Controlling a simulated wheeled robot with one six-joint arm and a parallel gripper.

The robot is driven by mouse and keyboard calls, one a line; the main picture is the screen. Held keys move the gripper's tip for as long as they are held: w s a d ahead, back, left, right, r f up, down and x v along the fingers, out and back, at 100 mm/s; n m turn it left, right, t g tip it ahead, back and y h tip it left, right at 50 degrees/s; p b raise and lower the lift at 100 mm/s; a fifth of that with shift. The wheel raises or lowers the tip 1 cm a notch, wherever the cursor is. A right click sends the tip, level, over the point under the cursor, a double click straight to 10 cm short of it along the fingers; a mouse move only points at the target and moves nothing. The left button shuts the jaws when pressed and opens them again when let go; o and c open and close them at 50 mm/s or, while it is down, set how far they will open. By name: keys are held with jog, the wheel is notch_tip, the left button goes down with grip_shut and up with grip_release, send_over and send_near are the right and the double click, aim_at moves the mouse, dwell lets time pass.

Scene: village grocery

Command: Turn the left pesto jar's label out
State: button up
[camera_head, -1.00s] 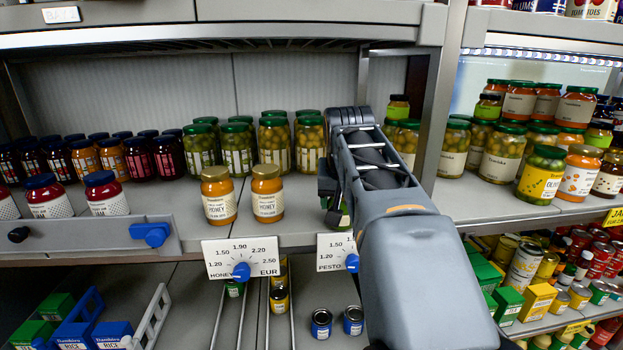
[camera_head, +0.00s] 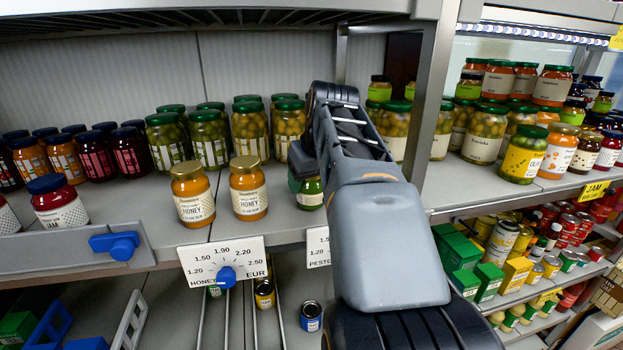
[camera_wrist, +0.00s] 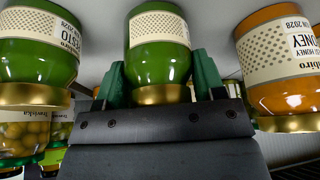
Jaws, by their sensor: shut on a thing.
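The left pesto jar, green with a gold lid and a cream label, stands between the two green fingers of my gripper (camera_wrist: 161,82) in the upside-down wrist view (camera_wrist: 157,65). The gripper is shut on it. In the head view the jar (camera_head: 310,195) shows partly below my gripper (camera_head: 303,178), near the shelf's front edge. A second pesto jar (camera_wrist: 38,45) is at the left of the wrist view, with part of its printed label showing; my arm seems to hide it in the head view.
Two honey jars (camera_head: 192,195) (camera_head: 248,188) stand close by on the left. Green-lidded jars (camera_head: 250,130) stand behind. Price plates for honey (camera_head: 222,262) and pesto (camera_head: 318,247) hang on the front edge. A shelf upright (camera_head: 425,100) is to the right.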

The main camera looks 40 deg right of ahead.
jog(key=n+y, duration=0.1)
jog(key=n, duration=0.2)
jog(key=n+y+p, duration=0.1)
jog(key=n+y, duration=0.1)
jog(key=n, duration=0.2)
jog(key=shift+a+r, duration=0.15)
jog(key=shift+a, duration=0.05)
jog(key=n+g+y, duration=0.1)
jog(key=n, duration=0.1)
jog(key=shift+s+a+n+p, duration=0.1)
jog(key=shift+n+p, duration=0.3)
jog(key=shift+f, duration=0.25)
jog(key=o, duration=1.2)
jog(key=shift+f, duration=0.1)
jog(key=shift+b, duration=0.3)
jog(key=p+v, duration=0.1)
jog(key=v, duration=1.1)
